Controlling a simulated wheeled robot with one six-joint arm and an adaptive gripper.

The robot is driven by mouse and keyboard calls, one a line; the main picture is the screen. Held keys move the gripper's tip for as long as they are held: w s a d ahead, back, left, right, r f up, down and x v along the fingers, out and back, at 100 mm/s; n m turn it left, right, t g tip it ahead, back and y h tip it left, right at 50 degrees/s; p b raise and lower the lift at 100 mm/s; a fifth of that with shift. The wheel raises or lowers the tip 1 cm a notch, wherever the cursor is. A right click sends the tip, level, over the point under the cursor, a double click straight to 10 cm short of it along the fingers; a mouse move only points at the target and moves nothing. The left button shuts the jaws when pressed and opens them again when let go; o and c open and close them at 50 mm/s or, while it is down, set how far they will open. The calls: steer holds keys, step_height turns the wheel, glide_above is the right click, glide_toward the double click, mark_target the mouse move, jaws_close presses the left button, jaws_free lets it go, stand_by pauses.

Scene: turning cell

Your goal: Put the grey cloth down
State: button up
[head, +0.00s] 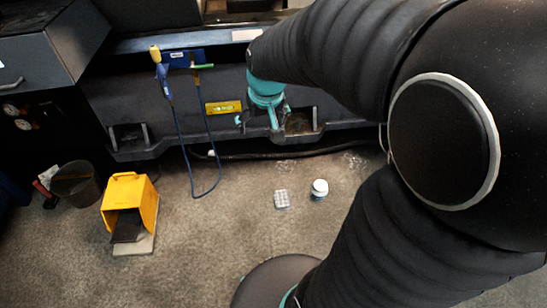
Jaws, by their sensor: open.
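My gripper (257,121) is teal and hangs at the end of my black-sleeved arm, in front of the machine base in the upper middle of the head view. Its fingers are apart and I see nothing between them. I cannot make out a grey cloth with certainty. A small, flat, pale grey piece with a grid pattern (281,199) lies on the floor below and to the right of the gripper, apart from it. I cannot tell whether it is the cloth. My arm hides much of the right side.
A white round container (319,188) stands beside the grid-patterned piece. A yellow foot-pedal housing (130,203) and a dark bin (75,183) stand at left. Blue hoses (184,140) hang from the machine base (145,103).

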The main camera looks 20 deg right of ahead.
steer(key=s+a+r+t, duration=0.1)
steer(key=s+a+r, duration=0.1)
steer(key=s, duration=0.6)
steer(key=s+a+r+n, duration=0.1)
steer(key=s+r, duration=0.3)
steer(key=s, duration=0.4)
steer(key=shift+s+a+t, duration=0.25)
steer(key=shift+a+t, duration=0.15)
steer(key=shift+a, duration=0.25)
steer(key=shift+o, duration=0.5)
